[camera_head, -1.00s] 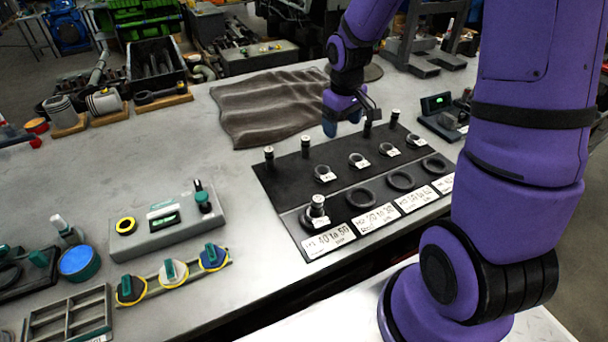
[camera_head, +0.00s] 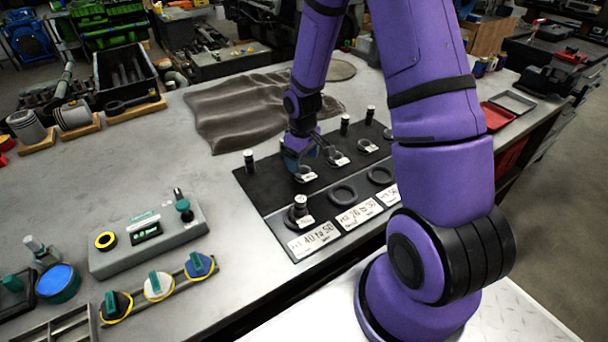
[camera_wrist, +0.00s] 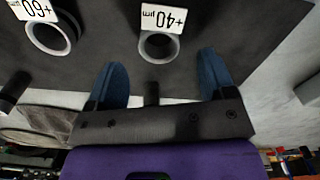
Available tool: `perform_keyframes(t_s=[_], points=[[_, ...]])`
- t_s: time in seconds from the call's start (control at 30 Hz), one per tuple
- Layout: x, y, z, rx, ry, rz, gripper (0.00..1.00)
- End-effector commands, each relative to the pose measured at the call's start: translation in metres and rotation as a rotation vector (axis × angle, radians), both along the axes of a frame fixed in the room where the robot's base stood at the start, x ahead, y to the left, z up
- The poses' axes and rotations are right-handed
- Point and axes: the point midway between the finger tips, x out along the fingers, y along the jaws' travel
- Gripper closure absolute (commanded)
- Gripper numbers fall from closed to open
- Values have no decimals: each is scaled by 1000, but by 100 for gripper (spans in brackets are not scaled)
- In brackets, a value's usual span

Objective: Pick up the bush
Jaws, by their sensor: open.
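Several grey ring-shaped bushes with white tags sit on a black board (camera_head: 262,195). The nearest one (camera_wrist: 158,47), tagged +40 µm, lies just ahead of my fingertips and roughly centred between them in the wrist view. In the head view this bush (camera_head: 305,175) is partly hidden by my gripper (camera_head: 300,158). A second bush (camera_wrist: 50,38), tagged +60 µm, is to the left in the wrist view; it also shows in the head view (camera_head: 338,160). A third bush (camera_head: 367,147) is further right. My gripper (camera_wrist: 164,75) is open, its blue fingers apart with no bush between them.
Upright black pegs (camera_head: 249,161) stand along the board's back edge. A silver-topped plug (camera_head: 300,207) stands at the front-left slot, near printed range cards (camera_head: 313,239). Dark rings (camera_head: 343,193) lie in other slots. A brown cloth (camera_head: 238,110) and a grey gauge box (camera_head: 150,242) are nearby.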

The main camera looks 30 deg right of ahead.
Motion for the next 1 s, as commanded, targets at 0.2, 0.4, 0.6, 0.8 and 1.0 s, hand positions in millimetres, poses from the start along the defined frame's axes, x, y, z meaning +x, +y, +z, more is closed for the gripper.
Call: perform_keyframes(t_s=[0.2, 0.4, 0.6, 0.8, 1.0], points=[[-1, -1, -29, 1, 3, 0, 24], [0, -1, -46, 0, 1, 0, 24], [0, -1, -48, 0, 0, 0, 24], [0, -1, -48, 0, 0, 0, 53], [0, -1, -47, 0, 0, 0, 75]])
